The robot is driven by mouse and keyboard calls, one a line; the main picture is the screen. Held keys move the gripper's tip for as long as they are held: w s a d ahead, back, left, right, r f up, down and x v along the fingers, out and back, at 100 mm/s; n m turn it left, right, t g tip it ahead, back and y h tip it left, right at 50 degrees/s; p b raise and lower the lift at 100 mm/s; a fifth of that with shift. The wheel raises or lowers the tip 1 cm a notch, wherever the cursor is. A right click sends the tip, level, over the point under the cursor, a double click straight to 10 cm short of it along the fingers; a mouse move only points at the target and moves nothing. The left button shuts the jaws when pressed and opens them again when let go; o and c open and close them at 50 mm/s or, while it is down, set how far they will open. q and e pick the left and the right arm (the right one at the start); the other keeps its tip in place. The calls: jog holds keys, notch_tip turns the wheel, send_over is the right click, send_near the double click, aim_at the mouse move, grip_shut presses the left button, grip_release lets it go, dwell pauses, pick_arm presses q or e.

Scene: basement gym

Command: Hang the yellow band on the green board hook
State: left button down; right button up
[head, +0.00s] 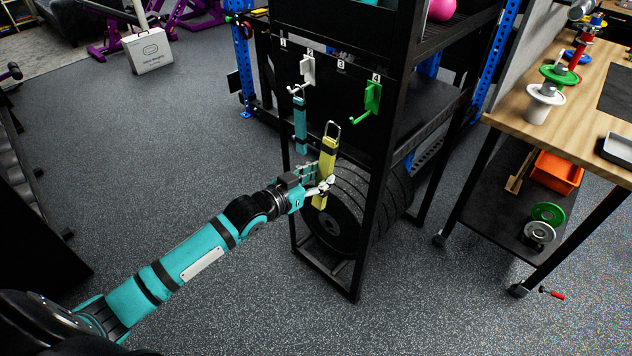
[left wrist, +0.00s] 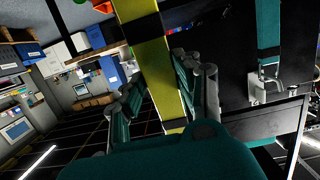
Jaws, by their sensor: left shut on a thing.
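The yellow band (head: 326,158) is a flat strap with a dark section and a metal loop at its top. My left gripper (head: 322,184) is shut on its lower part and holds it upright in front of the black rack. In the left wrist view the yellow band (left wrist: 150,50) runs between the two fingers of the left gripper (left wrist: 160,88). The green board hook (head: 371,101), under number 4, is up and to the right of the band's loop, apart from it, and looks empty. My right gripper is not in view.
A teal band (head: 300,126) hangs from the white hook (head: 307,72), close left of the yellow band; it also shows in the left wrist view (left wrist: 268,30). Black weight plates (head: 342,205) stand low in the rack (head: 364,230). A wooden workbench (head: 540,95) is at right. Open floor lies left.

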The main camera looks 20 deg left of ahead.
aim_at(332, 169)
pick_arm(q)
jog(key=shift+b+x, duration=1.55)
jog(key=shift+x, duration=0.8)
jog(key=b+x, duration=0.4)
jog(key=x, duration=0.1)
jog(key=shift+w+f, duration=0.2)
jog(key=shift+f, duration=0.05)
jog(key=c, duration=0.8)
grip_release()
jog(key=shift+c, duration=0.2)
